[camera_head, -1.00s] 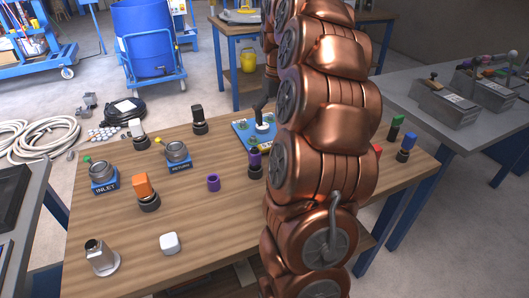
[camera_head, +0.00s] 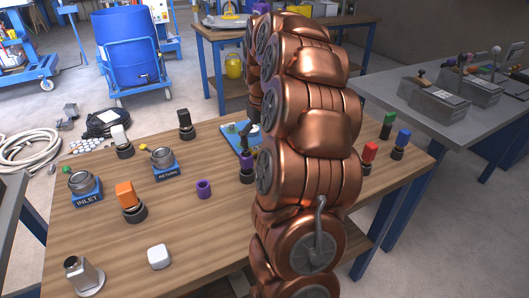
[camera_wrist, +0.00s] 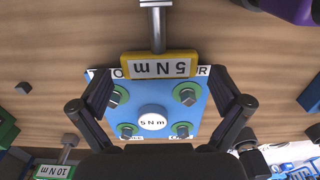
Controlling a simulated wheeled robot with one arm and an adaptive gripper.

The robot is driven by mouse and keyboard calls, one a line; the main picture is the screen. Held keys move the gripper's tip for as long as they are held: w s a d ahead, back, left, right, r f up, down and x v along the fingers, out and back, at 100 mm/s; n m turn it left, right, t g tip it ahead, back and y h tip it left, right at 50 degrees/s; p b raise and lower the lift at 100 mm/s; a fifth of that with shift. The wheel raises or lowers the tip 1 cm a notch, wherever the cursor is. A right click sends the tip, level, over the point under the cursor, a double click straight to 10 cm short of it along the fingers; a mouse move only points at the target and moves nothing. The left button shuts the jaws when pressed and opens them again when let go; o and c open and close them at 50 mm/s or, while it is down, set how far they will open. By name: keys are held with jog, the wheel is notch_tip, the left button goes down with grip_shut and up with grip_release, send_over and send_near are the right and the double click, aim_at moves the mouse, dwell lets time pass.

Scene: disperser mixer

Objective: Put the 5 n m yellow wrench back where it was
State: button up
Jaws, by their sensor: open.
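The yellow wrench (camera_wrist: 160,66) shows in the wrist view with a "5 N m" label on its yellow end and a grey metal shaft running to the top edge. Its yellow end overlaps the far edge of a blue plate (camera_wrist: 205,124) that has several bolts and a white round "5 N m" cap (camera_wrist: 152,122). My gripper (camera_wrist: 160,104) is open above the plate, with its fingers apart on either side and nothing between them gripped. In the head view the blue plate (camera_head: 229,136) is partly hidden by my arm, and I cannot make out the yellow wrench there.
A "10 N m" wrench end (camera_wrist: 55,171) is at the lower left in the wrist view, and a purple object (camera_wrist: 292,8) at the upper right. The wooden table (camera_head: 195,235) holds INLET (camera_head: 85,195) and RETURN (camera_head: 165,165) fittings.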

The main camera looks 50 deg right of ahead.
notch_tip(320, 180, down, 2)
jog(key=shift+f, duration=0.1)
jog(key=shift+c, duration=0.2)
jog(key=c, duration=1.2)
jog(key=shift+o, duration=0.2)
notch_tip(320, 180, up, 10)
jog(key=shift+d+f, duration=0.1)
jog(key=shift+f, duration=0.15)
jog(key=shift+r, duration=0.3)
